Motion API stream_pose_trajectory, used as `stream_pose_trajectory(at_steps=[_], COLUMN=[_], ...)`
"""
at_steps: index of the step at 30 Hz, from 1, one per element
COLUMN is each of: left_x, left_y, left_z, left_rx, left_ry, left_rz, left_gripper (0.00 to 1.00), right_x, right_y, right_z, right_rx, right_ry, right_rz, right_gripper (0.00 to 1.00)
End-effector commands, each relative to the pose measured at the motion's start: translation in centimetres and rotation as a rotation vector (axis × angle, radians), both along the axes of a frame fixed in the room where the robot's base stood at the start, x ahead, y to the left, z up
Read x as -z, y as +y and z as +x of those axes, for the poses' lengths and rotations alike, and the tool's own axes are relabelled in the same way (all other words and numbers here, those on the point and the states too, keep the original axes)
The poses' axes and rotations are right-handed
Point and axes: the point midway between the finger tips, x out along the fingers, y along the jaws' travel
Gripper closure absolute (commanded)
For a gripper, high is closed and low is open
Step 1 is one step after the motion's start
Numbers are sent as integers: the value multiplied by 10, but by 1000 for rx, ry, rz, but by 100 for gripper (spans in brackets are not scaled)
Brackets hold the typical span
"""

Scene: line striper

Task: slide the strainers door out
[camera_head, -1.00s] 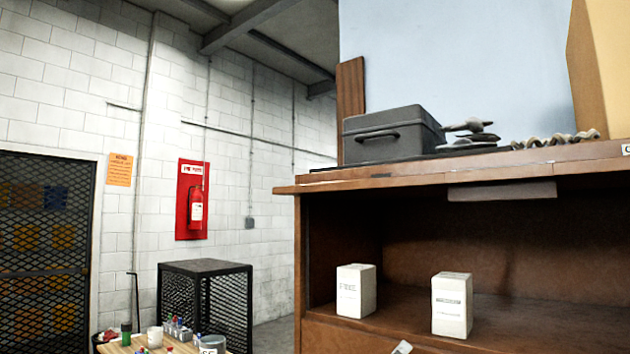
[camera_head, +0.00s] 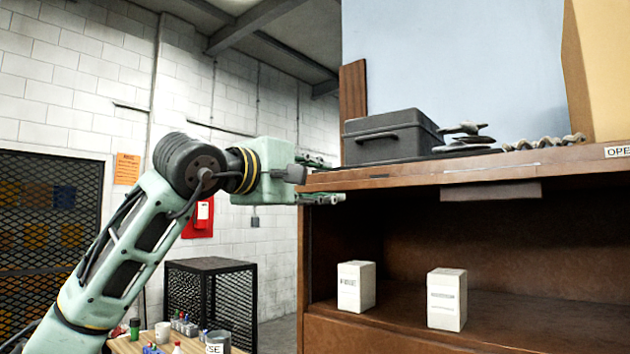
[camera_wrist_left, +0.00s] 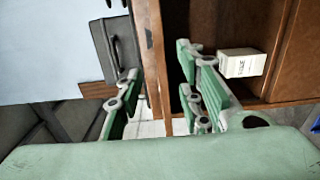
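My left gripper (camera_head: 328,180) is at the left end of the brown cabinet's top board (camera_head: 400,180). Its fingers are spread, one pair above the board and one below. In the left wrist view the open gripper (camera_wrist_left: 160,80) has the board edge (camera_wrist_left: 154,50) between its fingers, with a gap to each side. The cabinet (camera_head: 400,240) has an open bay under the board. No door marked for strainers can be made out. My right gripper is not in view.
Two white boxes (camera_head: 356,287) (camera_head: 446,299) stand in the bay. A dark grey case (camera_head: 390,135) and grey metal pieces (camera_head: 465,140) sit on top. A black mesh stand (camera_head: 210,300) and a table with small items (camera_head: 128,345) are at lower left.

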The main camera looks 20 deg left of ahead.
Motion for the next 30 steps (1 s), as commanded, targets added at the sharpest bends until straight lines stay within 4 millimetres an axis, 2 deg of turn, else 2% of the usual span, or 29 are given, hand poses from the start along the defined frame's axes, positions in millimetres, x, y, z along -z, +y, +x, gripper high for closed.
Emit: stream_pose_trajectory(at_steps=[5,21,30], left_x=[-3,-5,-3], left_y=[0,-21,-28], left_z=[7,66,90], left_rx=[-9,-5,-5], left_ry=[0,2,0], left_rz=[6,4,3], left_gripper=[66,66,66], right_x=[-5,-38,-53], right_y=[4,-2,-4], right_z=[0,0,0], right_rx=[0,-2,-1], right_ry=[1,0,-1], right_rz=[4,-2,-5], right_gripper=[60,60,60])
